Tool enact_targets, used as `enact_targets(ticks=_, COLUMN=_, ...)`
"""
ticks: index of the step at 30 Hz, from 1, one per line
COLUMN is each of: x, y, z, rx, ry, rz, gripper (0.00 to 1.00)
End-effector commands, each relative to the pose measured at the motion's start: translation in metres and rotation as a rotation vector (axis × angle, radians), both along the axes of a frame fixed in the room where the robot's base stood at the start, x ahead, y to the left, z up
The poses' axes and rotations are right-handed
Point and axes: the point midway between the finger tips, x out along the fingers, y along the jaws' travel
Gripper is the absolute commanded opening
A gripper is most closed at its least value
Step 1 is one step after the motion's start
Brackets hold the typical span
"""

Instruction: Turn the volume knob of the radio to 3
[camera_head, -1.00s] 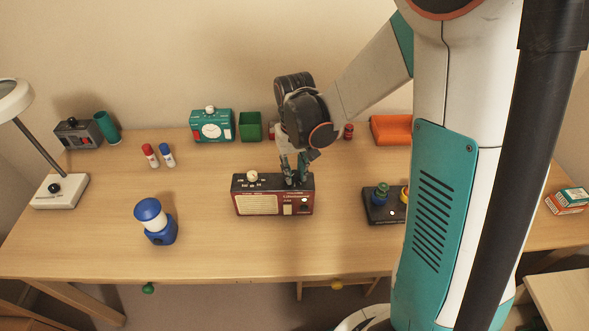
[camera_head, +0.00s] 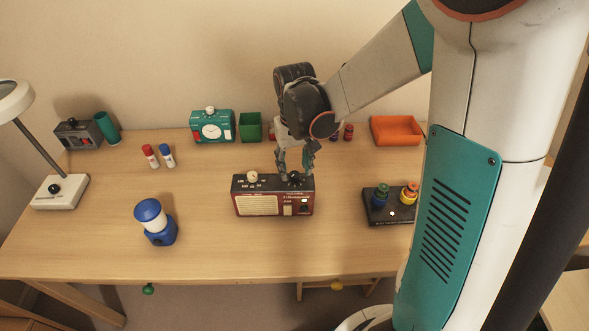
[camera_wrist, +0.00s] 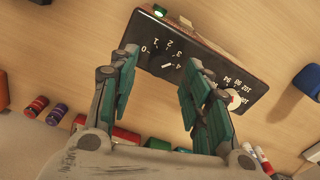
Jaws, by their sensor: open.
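The red-and-cream radio (camera_head: 272,205) stands on the desk, its dark top also showing in the wrist view (camera_wrist: 205,55). The black volume knob (camera_head: 295,178) is at the right of its top; in the wrist view the dark knob (camera_wrist: 155,62) sits inside a dial marked 0 to 4. A white mark on the knob lies on the side towards 3 and 4; its exact reading is hard to tell. My gripper (camera_head: 296,168) is open just above the knob, its fingers apart on either side of it and holding nothing. A white-and-red tuning knob (camera_wrist: 233,97) is on the same panel.
A blue lantern (camera_head: 155,222) stands front left of the radio. A dark box with coloured knobs (camera_head: 390,212) is to the right. The desk in front of the radio is clear.

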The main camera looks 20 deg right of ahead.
Motion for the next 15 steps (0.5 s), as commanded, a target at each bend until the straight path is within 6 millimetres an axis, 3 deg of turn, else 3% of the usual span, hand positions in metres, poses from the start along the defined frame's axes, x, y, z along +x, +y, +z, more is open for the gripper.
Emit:
enact_targets(ticks=9, x=0.0, y=0.0, z=0.062, rx=0.0, ry=0.0, rz=0.0, gripper=0.44)
enact_targets(ticks=15, x=0.0, y=0.0, z=0.087, rx=0.0, ry=0.0, rz=0.0, gripper=0.44)
